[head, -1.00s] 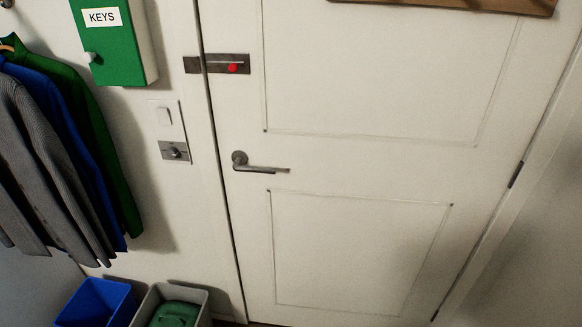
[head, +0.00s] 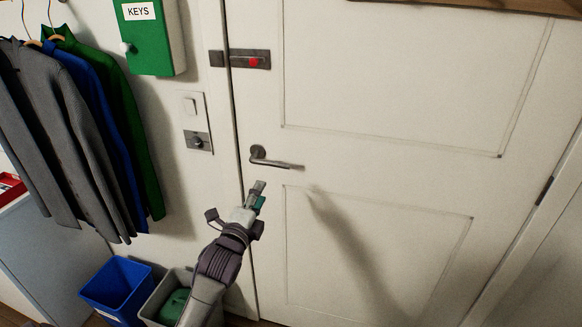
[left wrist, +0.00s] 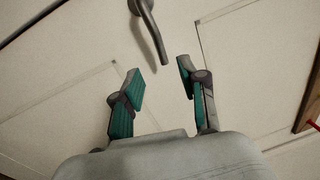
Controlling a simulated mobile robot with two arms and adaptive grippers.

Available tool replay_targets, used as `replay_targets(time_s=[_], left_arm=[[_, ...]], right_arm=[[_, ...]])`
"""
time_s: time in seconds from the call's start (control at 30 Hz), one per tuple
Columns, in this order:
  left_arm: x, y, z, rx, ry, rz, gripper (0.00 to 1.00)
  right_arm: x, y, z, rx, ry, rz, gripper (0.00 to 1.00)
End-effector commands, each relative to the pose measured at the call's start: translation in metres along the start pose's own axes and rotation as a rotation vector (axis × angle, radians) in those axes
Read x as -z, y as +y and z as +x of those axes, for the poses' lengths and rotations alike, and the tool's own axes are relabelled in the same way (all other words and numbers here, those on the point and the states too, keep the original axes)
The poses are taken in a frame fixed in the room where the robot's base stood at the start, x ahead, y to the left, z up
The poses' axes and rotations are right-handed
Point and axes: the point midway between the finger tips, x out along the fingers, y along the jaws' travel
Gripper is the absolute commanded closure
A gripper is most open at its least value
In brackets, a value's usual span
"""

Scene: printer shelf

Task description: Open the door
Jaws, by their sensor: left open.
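The white panelled door (head: 390,170) fills the right of the head view and looks shut. Its metal lever handle (head: 275,160) is at the door's left side and points right. A dark slide latch with a red knob (head: 253,61) sits above the handle, across the gap between door and frame. My left gripper (head: 258,195) is open and empty, just below the handle. In the left wrist view the handle (left wrist: 150,30) hangs just beyond and between the two open fingertips (left wrist: 160,75), apart from them. My right gripper is not in view.
A green key box (head: 152,38), a light switch with a metal knob plate below it (head: 197,140) and hanging jackets (head: 80,130) are on the left wall. A blue bin (head: 116,290) and a grey bin (head: 160,290) stand below. Open space lies right of the handle.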

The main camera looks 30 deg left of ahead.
Motion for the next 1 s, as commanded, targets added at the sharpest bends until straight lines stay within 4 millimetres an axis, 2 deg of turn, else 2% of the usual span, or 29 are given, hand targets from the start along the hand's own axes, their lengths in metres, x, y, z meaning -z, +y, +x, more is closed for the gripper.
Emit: replay_targets(time_s=[0.17, 0.6, 0.8, 1.0], left_arm=[[-0.001, -0.003, 0.022, 0.002, -0.001, 0.001, 0.58], [0.0, -0.002, 0.112, 0.0, 0.0, -0.002, 0.58], [0.0, 0.0, 0.131, -0.001, 0.0, -0.002, 0.58], [0.0, 0.0, 0.136, -0.001, 0.001, -0.001, 0.58]], right_arm=[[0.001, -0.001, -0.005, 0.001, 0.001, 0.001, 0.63], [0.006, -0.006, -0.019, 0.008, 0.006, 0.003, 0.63], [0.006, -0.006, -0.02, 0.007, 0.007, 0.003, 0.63], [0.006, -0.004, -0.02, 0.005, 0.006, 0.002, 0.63]])
